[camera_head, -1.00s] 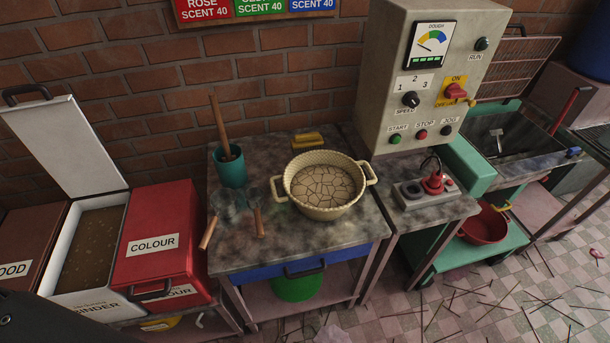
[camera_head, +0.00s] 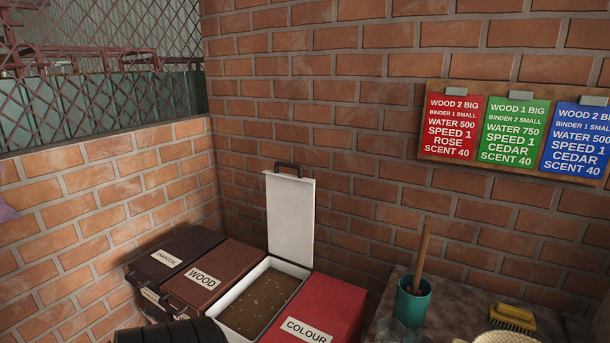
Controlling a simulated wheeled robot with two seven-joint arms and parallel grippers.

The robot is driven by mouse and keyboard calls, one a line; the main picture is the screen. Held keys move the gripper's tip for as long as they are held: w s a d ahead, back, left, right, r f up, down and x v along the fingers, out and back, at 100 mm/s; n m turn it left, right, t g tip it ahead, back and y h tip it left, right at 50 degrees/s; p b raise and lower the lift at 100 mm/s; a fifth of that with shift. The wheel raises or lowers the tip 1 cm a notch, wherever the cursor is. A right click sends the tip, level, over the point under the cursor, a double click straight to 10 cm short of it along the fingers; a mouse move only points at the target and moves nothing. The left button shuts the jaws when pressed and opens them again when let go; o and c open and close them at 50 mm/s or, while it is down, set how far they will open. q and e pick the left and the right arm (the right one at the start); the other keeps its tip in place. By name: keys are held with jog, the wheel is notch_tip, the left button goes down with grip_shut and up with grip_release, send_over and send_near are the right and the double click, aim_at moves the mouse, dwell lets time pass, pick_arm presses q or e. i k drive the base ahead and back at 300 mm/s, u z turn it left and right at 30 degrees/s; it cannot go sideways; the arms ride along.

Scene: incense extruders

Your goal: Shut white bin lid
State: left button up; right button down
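The white bin (camera_head: 232,296) stands in the row of bins at the lower middle, filled with brown powder. Its white lid (camera_head: 290,218) is open and stands upright at the back of the bin, near the brick wall. A dark handle (camera_head: 288,167) sits on the lid's top edge. The bin's front is out of the picture. Neither of my grippers shows. A black ribbed part, which looks like part of my arm, is at the bottom edge in front of the bins.
The shut red colour bin (camera_head: 325,305) is right of the white bin. The shut wood bin (camera_head: 212,270) and charcoal bin (camera_head: 172,254) are left of it. A table to the right holds a teal cup (camera_head: 412,301) and yellow brush (camera_head: 511,317). Walls close the back and left.

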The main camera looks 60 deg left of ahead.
aim_at(291, 198)
jog(key=k, duration=0.45)
jog(key=u, duration=0.15)
jog(key=i, duration=0.45)
jog(key=u, duration=1.75)
